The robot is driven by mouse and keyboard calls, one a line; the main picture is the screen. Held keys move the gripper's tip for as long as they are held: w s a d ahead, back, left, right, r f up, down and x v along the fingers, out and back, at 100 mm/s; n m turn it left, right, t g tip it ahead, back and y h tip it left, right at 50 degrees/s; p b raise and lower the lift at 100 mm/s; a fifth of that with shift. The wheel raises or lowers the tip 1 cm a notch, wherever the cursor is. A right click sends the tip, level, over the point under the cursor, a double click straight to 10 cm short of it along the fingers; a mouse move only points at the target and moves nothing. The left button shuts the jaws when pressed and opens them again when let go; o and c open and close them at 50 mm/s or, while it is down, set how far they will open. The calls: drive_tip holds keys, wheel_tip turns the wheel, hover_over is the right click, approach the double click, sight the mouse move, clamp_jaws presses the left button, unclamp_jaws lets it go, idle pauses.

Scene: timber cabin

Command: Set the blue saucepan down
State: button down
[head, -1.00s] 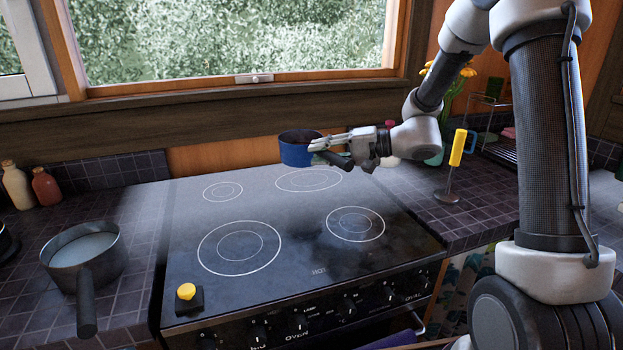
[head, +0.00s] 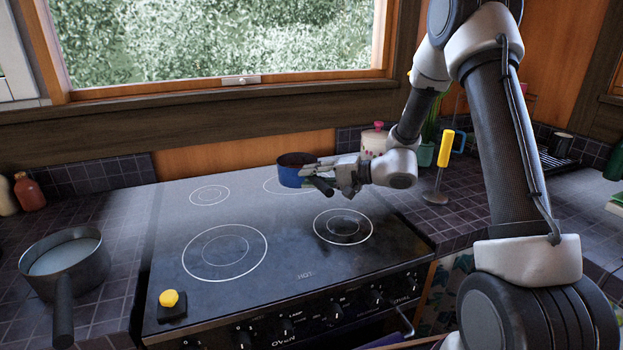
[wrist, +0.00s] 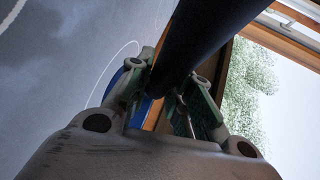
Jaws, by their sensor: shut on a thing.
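The blue saucepan (head: 295,178) is over the back right part of the black stove top (head: 190,238). It hides part of the back right burner ring. My gripper (head: 318,173) is shut on its dark handle, to the right of the pan's body. The pan looks about level; I cannot tell how large the gap under it is. In the wrist view the dark handle (wrist: 205,35) runs between the fingers (wrist: 168,98), and only slivers of the blue body (wrist: 151,112) show.
A grey saucepan (head: 90,262) stands on the tiled counter at left. A yellow knob (head: 169,298) on a dark base sits at the stove's front left corner. A yellow-handled tool (head: 445,150) stands upright at right. The front burners are clear.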

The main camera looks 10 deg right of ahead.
drive_tip(key=shift+f, duration=0.3)
drive_tip(key=c, duration=1.3)
unclamp_jaws()
